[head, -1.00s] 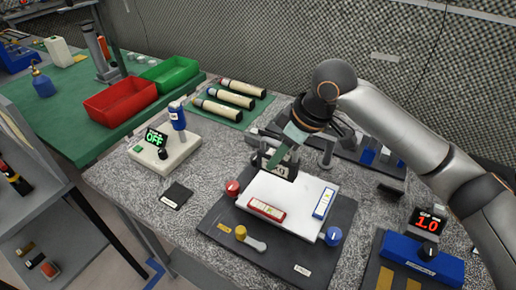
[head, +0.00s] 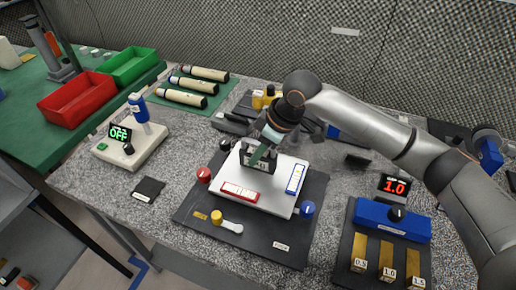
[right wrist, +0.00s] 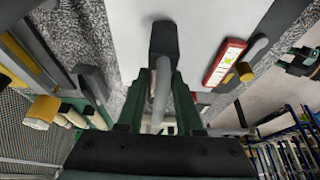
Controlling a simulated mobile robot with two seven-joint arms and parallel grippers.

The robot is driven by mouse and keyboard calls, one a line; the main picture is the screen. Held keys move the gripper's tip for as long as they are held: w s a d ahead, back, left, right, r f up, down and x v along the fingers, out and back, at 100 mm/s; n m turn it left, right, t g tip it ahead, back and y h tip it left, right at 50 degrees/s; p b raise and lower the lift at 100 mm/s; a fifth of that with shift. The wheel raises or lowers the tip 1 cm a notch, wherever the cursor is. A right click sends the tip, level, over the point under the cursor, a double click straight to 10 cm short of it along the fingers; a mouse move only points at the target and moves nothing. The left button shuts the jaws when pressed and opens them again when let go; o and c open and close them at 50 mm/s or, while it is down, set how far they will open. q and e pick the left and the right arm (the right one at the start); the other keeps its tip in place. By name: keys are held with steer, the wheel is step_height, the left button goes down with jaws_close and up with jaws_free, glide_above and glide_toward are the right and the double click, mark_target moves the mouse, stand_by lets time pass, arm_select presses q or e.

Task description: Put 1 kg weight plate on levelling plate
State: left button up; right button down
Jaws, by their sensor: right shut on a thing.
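My right gripper (head: 262,153) points down and is shut on the dark weight plate (head: 258,166). The weight plate has a light label on its front, too small to read surely. It is at the back left part of the white levelling plate (head: 262,196); I cannot tell whether it touches. In the right wrist view the green fingers of my right gripper (right wrist: 160,78) close around the grey handle of the dark weight (right wrist: 163,40), with the white levelling plate (right wrist: 203,32) beyond. My left gripper is not in view.
Red (head: 204,174), yellow (head: 217,217) and blue (head: 307,208) knobs surround the levelling plate on a dark base (head: 255,242). Two spirit levels, red-framed (head: 240,191) and blue-framed (head: 295,179), lie on it. A blue block with a 1.0 display (head: 395,186) stands right.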

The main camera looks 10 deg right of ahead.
steer(key=shift+r, duration=0.1)
steer(key=c, duration=1)
jaws_free()
steer(key=shift+f, duration=0.2)
steer(key=o, duration=0.4)
steer(key=shift+o, duration=0.2)
steer(key=v, duration=1.2)
steer(key=shift+r, duration=0.2)
